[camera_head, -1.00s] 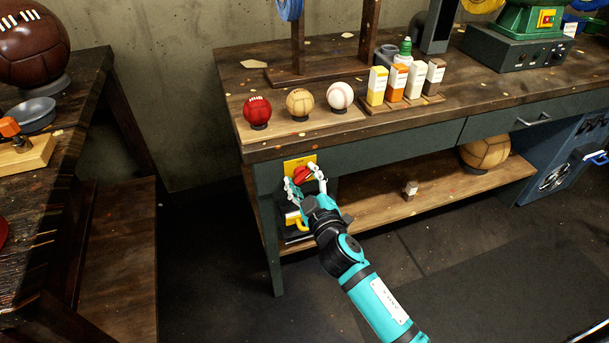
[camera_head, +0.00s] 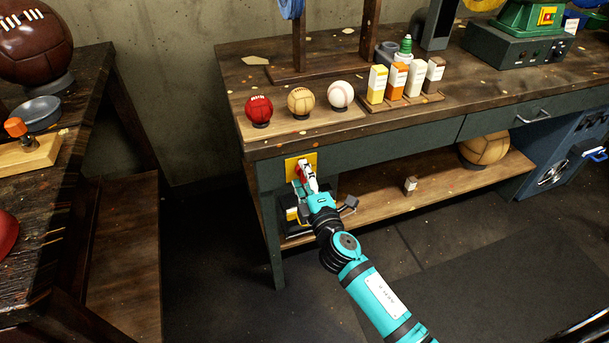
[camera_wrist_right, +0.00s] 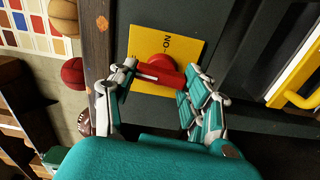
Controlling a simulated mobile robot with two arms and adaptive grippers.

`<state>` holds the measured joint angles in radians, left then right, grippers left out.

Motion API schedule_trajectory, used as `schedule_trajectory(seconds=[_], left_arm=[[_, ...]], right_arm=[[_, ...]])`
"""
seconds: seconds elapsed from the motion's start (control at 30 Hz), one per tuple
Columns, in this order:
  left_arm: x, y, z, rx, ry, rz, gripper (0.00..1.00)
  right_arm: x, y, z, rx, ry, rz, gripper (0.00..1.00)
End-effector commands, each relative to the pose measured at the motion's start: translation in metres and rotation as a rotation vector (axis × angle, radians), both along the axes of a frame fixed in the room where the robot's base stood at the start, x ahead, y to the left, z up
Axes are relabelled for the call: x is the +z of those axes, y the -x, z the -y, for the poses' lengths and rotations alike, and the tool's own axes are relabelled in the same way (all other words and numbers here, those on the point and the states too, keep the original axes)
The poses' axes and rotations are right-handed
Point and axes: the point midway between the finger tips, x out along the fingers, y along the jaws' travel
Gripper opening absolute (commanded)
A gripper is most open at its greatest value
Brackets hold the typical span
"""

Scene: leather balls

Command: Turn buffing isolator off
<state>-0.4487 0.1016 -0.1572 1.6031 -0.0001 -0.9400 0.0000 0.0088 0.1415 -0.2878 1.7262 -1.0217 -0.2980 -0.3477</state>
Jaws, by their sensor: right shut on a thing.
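The buffing isolator is a yellow plate (camera_head: 291,163) with a red rotary handle (camera_head: 299,171), on the left front of the workbench under the top. In the right wrist view the plate (camera_wrist_right: 190,47) carries black lettering that seems to read ON, and the red handle (camera_wrist_right: 160,72) lies across between my fingers. My right gripper (camera_head: 308,173) is shut on the handle, with one finger at each end of its bar in the wrist view (camera_wrist_right: 157,76). The fingers hide part of the handle in the head view. My left gripper is not in view.
The workbench top (camera_head: 240,88) overhangs the isolator. A lower shelf (camera_head: 375,198) holds a small block (camera_head: 410,185) and a tan ball (camera_head: 485,150). A yellow-handled item (camera_head: 292,213) sits just below the plate. The dark floor in front is open.

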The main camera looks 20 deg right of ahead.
Motion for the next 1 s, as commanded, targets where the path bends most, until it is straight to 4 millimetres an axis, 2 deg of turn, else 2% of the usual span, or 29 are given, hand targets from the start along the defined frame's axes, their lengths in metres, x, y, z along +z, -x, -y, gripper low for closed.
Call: schedule_trajectory(seconds=[0.3, 0.77, 0.8, 0.93, 1.0], left_arm=[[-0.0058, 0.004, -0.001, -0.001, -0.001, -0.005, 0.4], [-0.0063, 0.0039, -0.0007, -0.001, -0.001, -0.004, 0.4], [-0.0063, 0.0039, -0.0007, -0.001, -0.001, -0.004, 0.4], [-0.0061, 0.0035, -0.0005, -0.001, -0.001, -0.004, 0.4], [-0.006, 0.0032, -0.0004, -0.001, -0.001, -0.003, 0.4]], right_arm=[[-0.0013, 0.0003, -0.0006, 0.001, 0.086, 0.001, 0.17], [-0.0016, 0.0004, -0.0007, 0.002, 0.098, 0.001, 0.17], [-0.0016, 0.0004, -0.0007, 0.002, 0.098, 0.001, 0.54], [-0.0014, 0.0003, -0.0005, 0.001, 0.096, 0.001, 0.71], [-0.0012, 0.0002, -0.0004, 0.001, 0.096, 0.002, 0.73]])
